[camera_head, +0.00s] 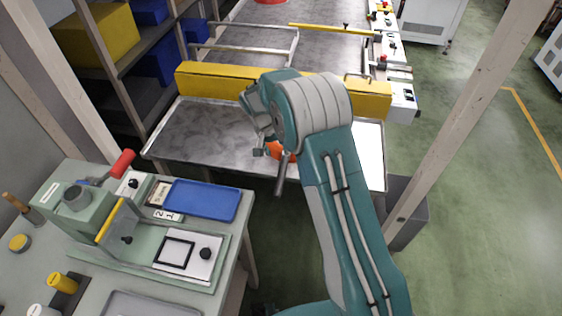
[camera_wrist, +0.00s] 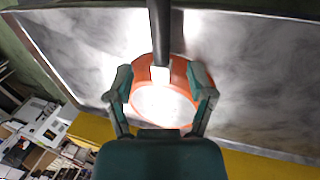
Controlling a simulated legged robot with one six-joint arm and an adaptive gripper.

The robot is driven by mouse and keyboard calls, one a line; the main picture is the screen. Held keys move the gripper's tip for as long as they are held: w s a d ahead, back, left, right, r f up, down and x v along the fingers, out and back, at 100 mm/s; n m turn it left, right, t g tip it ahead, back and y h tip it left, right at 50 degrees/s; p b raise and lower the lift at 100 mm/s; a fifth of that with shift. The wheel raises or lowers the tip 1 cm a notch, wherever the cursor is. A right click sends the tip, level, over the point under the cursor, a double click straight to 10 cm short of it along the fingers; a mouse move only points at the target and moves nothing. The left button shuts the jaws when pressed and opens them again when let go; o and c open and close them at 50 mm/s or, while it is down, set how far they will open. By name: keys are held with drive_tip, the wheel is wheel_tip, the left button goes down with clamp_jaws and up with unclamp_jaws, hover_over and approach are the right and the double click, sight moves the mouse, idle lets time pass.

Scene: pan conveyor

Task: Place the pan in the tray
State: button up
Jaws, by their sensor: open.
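The orange pan (camera_head: 275,147) sits on the metal end plate of the conveyor (camera_head: 205,135). Most of it is hidden behind my arm and gripper in the head view, and its dark handle (camera_head: 283,172) points toward the near edge. In the wrist view the pan (camera_wrist: 178,70) lies beneath my gripper, with the handle (camera_wrist: 159,35) running to the top. My gripper (camera_wrist: 160,78) is open, its two fingers spread on either side of the pan; I cannot tell whether they touch it. A blue tray (camera_head: 202,201) lies empty on the workbench at left.
A yellow bar (camera_head: 210,82) crosses the conveyor behind the pan. The workbench carries a green press device (camera_head: 80,210) with a red-handled lever, and a grey tray (camera_head: 148,305) at its near edge. Wooden posts (camera_head: 470,110) stand right and left.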

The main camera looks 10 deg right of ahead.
drive_tip(key=s+d+r+n+t+y, duration=0.15)
drive_tip(key=s+r, duration=0.25)
drive_tip(key=r, duration=0.4)
drive_tip(key=s+d+r, duration=0.2)
drive_tip(key=s+r, duration=0.3)
drive_tip(key=r, duration=0.2)
drive_tip(key=s+d+r+t, duration=0.15)
drive_tip(key=s+r, duration=0.25)
drive_tip(key=r, duration=0.4)
drive_tip(key=s+d+r+n+t, duration=0.1)
drive_tip(key=s, duration=0.9)
drive_tip(key=s+d+r+n+t+y, duration=0.1)
drive_tip(key=s+d+t, duration=0.1)
drive_tip(key=s, duration=0.8)
drive_tip(key=shift+d+r+t, duration=0.3)
drive_tip(key=shift+r, duration=0.05)
